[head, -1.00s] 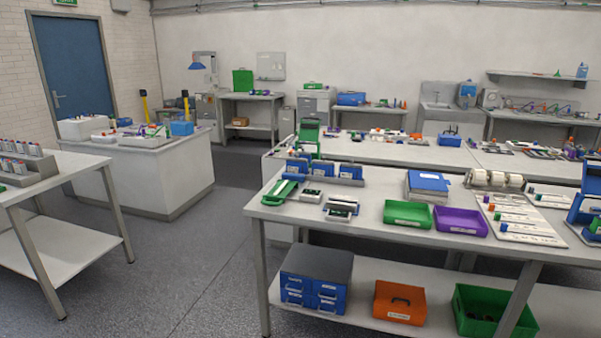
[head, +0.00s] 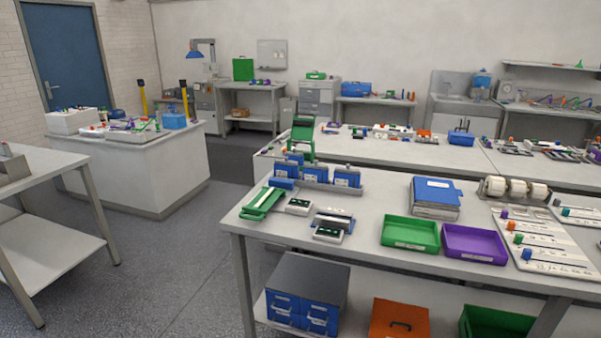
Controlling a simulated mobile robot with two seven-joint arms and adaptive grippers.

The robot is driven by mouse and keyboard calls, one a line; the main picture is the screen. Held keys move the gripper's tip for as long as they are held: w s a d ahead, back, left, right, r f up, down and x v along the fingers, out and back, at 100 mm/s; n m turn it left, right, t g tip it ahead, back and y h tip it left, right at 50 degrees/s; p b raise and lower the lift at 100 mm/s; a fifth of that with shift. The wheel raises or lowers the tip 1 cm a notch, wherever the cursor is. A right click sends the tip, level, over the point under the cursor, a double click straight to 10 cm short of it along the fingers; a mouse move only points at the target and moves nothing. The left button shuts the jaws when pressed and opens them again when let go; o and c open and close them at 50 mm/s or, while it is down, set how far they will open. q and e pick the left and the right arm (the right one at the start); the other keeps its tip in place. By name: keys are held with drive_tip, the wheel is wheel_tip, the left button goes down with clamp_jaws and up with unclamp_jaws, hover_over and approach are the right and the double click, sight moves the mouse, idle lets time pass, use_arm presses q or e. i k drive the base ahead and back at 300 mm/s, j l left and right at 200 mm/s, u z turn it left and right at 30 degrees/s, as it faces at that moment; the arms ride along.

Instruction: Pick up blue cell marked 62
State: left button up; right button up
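No number 62 can be read on anything in view, so I cannot tell which cell is the marked one. A small blue-ended piece (head: 526,253) lies at the lower end of a white labelled board (head: 548,240) on the right of the near table. Orange and purple-ended pieces lie above it on the same board. A rack (head: 14,167) at the left edge, on another table, shows only in part. Neither of my grippers is in view.
The near table (head: 375,250) carries a green tray (head: 410,233), a purple tray (head: 474,244), blue binders (head: 435,194) and a green device (head: 263,203). Blue drawers (head: 302,312) and an orange box (head: 399,320) sit on its lower shelf. Open floor (head: 170,265) lies left of it.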

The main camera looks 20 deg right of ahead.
sight(321, 175)
drive_tip(key=i+l, duration=0.2)
drive_tip(key=l, duration=0.15)
drive_tip(key=i+l+u, duration=0.15)
drive_tip(key=l, duration=0.15)
drive_tip(key=i+l, duration=0.15)
drive_tip(key=l, duration=0.2)
drive_tip(key=u, duration=0.05)
